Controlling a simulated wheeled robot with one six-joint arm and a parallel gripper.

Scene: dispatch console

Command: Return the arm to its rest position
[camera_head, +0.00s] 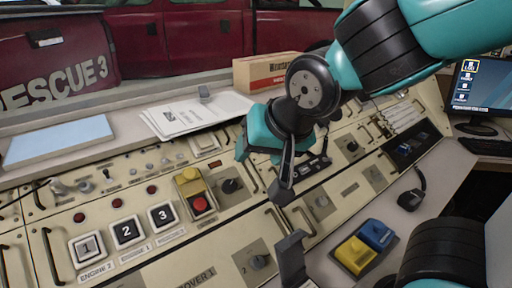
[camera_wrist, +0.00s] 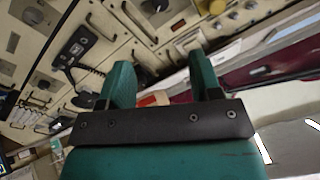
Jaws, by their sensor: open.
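My gripper (camera_head: 262,148) hangs in the air over the back part of the console (camera_head: 222,235) in the head view, on my teal and black arm, which comes in from the upper right. In the wrist view its two teal fingers (camera_wrist: 161,82) stand apart with nothing between them. It looks clear of the panel, but the exact gap is hard to judge. The arm hides part of the panel behind it.
Buttons 1, 2 and 3 (camera_head: 127,232) and a red button under a raised yellow cover (camera_head: 188,182) are at left. Papers (camera_head: 197,115) and a cardboard box (camera_head: 265,71) lie behind. A monitor (camera_head: 482,87) stands right, with a yellow and blue switch box (camera_head: 356,254) in front.

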